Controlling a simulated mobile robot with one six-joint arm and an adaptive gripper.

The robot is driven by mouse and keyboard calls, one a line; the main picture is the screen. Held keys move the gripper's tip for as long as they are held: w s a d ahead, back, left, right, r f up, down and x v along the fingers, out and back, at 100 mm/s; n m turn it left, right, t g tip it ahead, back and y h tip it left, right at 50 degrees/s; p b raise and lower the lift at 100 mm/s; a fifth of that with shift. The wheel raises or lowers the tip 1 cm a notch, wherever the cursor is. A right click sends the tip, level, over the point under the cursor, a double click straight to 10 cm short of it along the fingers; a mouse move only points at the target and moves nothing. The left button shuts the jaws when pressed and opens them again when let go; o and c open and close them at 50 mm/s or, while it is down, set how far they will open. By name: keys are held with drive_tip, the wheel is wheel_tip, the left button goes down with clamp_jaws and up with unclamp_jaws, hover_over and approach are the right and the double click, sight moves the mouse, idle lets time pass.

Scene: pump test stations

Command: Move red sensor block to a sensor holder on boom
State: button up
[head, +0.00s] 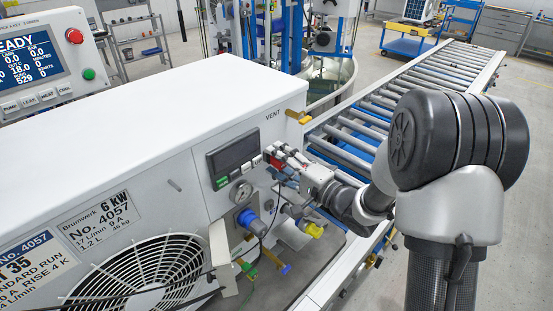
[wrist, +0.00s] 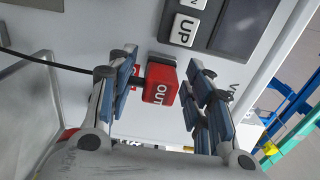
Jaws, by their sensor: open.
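The red sensor block (wrist: 161,86), marked OUT, sits against the white front panel of the pump unit in the wrist view. A black cable (wrist: 28,56) runs towards its left side, passing the left finger. My gripper (wrist: 164,72) is open, with one finger on each side of the block and a clear gap on the right. In the head view, my gripper (head: 287,160) is at the panel below the VENT label, and the red block (head: 276,163) is partly hidden by it. I cannot make out the boom or a sensor holder.
The white pump unit (head: 150,120) has a dark display (head: 235,157), a gauge (head: 241,192) and a blue knob (head: 250,220) close to my gripper. A roller conveyor (head: 400,100) runs behind my arm.

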sight(284, 165)
drive_tip(key=shift+c, duration=0.2)
idle(0.3)
clamp_jaws()
idle(0.4)
drive_tip(key=shift+p+v, duration=0.85)
drive_tip(key=shift+v, duration=2.1)
drive_tip(key=s+d+f+m+t+h, duration=0.3)
drive_tip(key=s+d+f, duration=0.3)
drive_tip(key=d+f, duration=0.2)
wheel_tip(284, 165, down, 3)
drive_tip(key=shift+s+d+r+h, duration=0.15)
drive_tip(key=shift+d+h, duration=0.15)
drive_tip(key=shift+h, duration=0.2)
